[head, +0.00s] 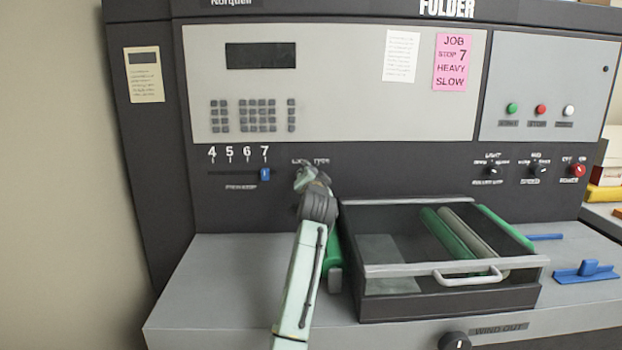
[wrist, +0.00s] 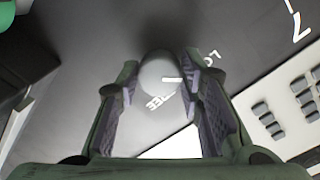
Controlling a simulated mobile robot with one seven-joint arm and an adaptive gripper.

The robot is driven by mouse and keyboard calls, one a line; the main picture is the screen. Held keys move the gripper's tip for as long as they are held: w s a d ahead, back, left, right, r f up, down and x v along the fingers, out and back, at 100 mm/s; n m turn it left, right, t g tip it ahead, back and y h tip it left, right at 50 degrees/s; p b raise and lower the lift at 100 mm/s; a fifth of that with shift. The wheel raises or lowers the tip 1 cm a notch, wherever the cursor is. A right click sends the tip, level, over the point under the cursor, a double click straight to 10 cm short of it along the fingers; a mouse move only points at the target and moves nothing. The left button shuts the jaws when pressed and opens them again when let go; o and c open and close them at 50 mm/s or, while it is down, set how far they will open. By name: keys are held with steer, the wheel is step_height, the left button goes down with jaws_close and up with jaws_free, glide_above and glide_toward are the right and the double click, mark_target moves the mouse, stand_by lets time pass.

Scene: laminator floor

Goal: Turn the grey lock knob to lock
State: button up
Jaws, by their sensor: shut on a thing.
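The grey lock knob (wrist: 158,76) sits between the two finger pads of my gripper (wrist: 160,88) in the wrist view, and the gripper is shut on it. A short white mark shows on the knob's face, towards the right in that view. The letters "LO" (wrist: 211,56) show beyond the right finger and "FREE" (wrist: 158,102) shows below the knob, both partly covered. In the head view my gripper (head: 308,178) is at the dark panel, just under the small lock label (head: 311,161), and hides the knob.
A blue slider (head: 265,174) stands under the 7 to the left. An open drawer-like tray (head: 455,270) with green and grey rollers juts out right beside my arm. Dials (head: 492,170) and a red switch (head: 578,170) are farther right. A pink note (head: 455,62) hangs above.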

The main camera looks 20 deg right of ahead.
stand_by(0.4)
steer(key=o, duration=1.2)
steer(key=shift+c, duration=0.2)
steer(key=v, duration=1.2)
